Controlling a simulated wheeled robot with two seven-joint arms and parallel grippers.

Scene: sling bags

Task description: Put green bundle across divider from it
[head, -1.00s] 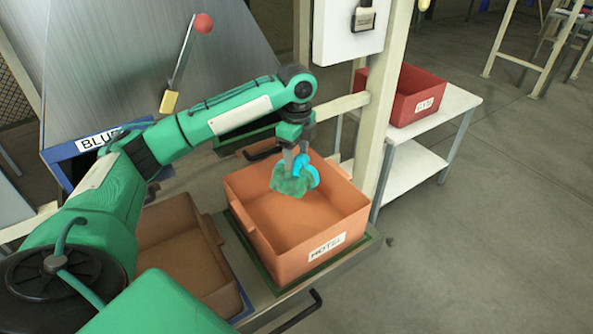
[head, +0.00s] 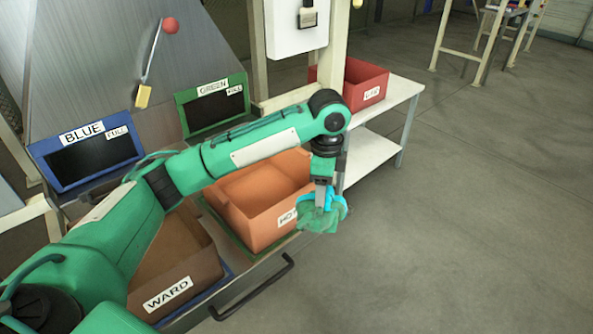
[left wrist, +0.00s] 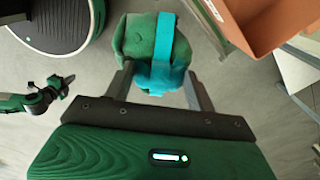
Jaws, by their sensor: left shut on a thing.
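The green bundle (head: 318,220) is a crumpled green cloth roll with a bright cyan strap. My left gripper (head: 324,196) is shut on it and holds it in the air, in front of the right front corner of the orange box. In the left wrist view the bundle (left wrist: 150,45) sits between the two fingers of my left gripper (left wrist: 158,80), with the cyan strap around it. My right gripper (left wrist: 62,84) shows small at the left of that view; its jaw state is unclear. I cannot make out a plain divider in these frames.
The orange box (head: 262,238), its label partly hidden, stands beside the brown WARD box (head: 190,262). Behind them are the BLUE (head: 88,158) and GREEN (head: 213,103) framed openings, each marked FULL. A red box (head: 362,82) stands on a white table (head: 408,92). The floor at right is clear.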

